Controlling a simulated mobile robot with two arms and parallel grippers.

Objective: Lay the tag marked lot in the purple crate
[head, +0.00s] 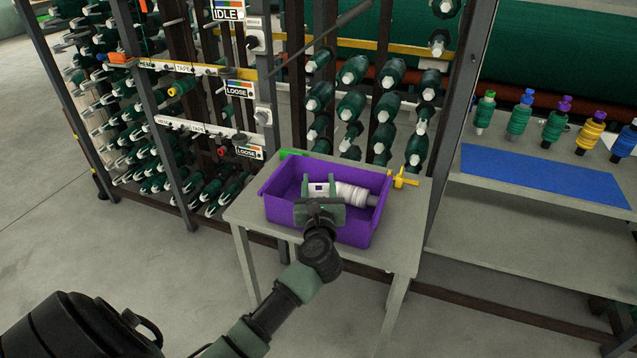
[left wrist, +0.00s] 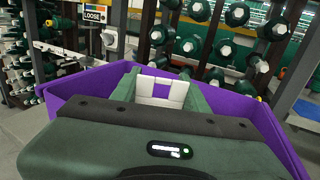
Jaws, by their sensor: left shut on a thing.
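The purple crate (head: 283,214) stands on a small grey table, and its walls also show in the left wrist view (left wrist: 75,85). My left gripper (head: 319,187) is over the crate's inside, its green fingers shut on a white tag (head: 318,190) with a small dark mark. The lettering is too small to read. In the left wrist view, white surfaces (left wrist: 160,92) show between the fingers (left wrist: 160,88). A white ribbed cylinder (head: 356,195) lies in the crate just right of the tag. I cannot tell whether the tag touches it or the crate floor. My right gripper is not in view.
The grey table (head: 405,225) has a yellow piece (head: 403,179) by the crate's right side and a green piece (head: 290,153) behind it. Racks of green bobbins (head: 352,70) stand close behind. A shelf with a blue mat (head: 555,172) is at right.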

